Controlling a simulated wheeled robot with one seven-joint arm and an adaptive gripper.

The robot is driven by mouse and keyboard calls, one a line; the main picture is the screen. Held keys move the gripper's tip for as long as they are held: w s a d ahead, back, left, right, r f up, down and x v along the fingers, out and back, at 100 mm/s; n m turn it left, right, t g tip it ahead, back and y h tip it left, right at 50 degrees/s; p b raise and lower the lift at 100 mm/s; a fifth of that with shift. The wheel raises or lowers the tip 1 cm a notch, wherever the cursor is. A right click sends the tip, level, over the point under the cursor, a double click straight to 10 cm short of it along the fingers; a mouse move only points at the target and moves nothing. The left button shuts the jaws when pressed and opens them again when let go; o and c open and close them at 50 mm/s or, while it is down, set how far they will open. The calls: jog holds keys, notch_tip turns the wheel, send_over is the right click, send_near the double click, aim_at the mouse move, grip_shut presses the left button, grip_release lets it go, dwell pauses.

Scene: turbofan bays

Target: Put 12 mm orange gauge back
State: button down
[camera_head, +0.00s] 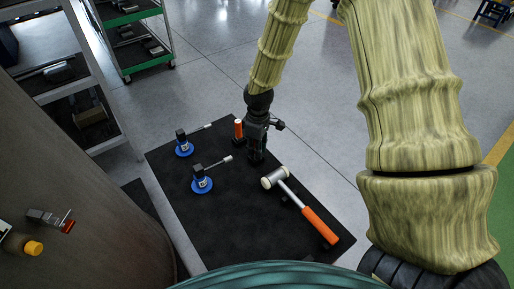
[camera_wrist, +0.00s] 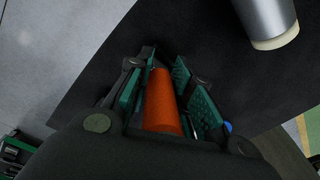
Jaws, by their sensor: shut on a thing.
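My gripper (camera_wrist: 163,98) is shut on the orange gauge (camera_wrist: 162,105), a plain orange cylinder between the green finger pads in the wrist view. In the head view my gripper (camera_head: 256,156) is low over the far part of the black mat (camera_head: 235,235), and its fingers are hard to make out. An orange cylinder with a pale top (camera_head: 239,127) shows just left of my gripper, above a dark base. I cannot tell whether it is the same gauge. The size marking cannot be read.
A hammer with an orange handle (camera_head: 318,225) lies on the mat. Its metal head (camera_wrist: 266,18) shows in the wrist view. Two blue round bases with black blocks and rods (camera_head: 203,186) (camera_head: 184,149) stand left. Shelving (camera_head: 75,95) is further left. The mat's front left is clear.

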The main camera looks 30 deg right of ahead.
jog(key=shift+f+b, duration=0.3)
jog(key=shift+f, duration=0.5)
dwell(0.6)
jog(key=c, duration=1.2)
grip_release()
jog(key=r, duration=1.2)
jog(key=shift+w+d, duration=0.15)
jog(key=shift+d, duration=0.1)
